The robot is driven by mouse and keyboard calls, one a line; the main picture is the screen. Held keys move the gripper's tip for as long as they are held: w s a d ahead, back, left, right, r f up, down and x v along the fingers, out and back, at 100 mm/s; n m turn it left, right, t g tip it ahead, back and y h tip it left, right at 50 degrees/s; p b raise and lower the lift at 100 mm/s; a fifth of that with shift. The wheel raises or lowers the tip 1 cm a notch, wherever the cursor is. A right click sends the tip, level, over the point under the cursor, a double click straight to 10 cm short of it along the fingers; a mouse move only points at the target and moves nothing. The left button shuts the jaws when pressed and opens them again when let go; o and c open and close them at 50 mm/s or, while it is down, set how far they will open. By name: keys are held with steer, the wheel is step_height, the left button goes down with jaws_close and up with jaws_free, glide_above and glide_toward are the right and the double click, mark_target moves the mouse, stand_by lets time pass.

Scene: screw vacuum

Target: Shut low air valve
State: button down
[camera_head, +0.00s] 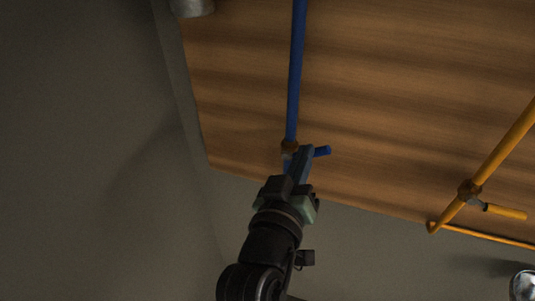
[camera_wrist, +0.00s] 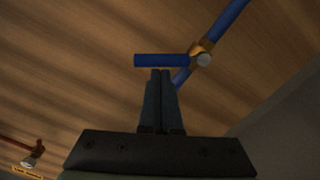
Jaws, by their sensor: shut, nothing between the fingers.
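A blue pipe (camera_head: 296,70) runs down the wooden panel to a brass valve body (camera_head: 289,146). The valve's blue handle (camera_head: 322,151) sticks out to the right, across the pipe's line. In the wrist view the blue handle (camera_wrist: 161,60) points left from the brass body (camera_wrist: 200,53), at an angle to the blue pipe (camera_wrist: 230,20). My gripper (camera_head: 304,154) is shut and empty, its fingers overlapping part of the valve. In the wrist view the fingertips (camera_wrist: 161,74) are just below the handle's middle; I cannot tell whether they touch it.
A yellow pipe (camera_head: 505,147) with a brass valve (camera_head: 470,190) and yellow handle (camera_head: 505,212) is at the right. A dark red pipe (camera_wrist: 15,143) with a fitting shows at lower left in the wrist view. A grey wall (camera_head: 90,130) stands left of the panel.

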steer(key=m+b, duration=0.1)
steer(key=d+f+m+b, duration=0.1)
steer(key=m, duration=0.1)
steer(key=f+m+b, duration=0.1)
steer(key=b, duration=0.1)
steer(key=shift+s+d+f, duration=0.25)
steer(key=shift+d, duration=0.1)
stand_by(0.6)
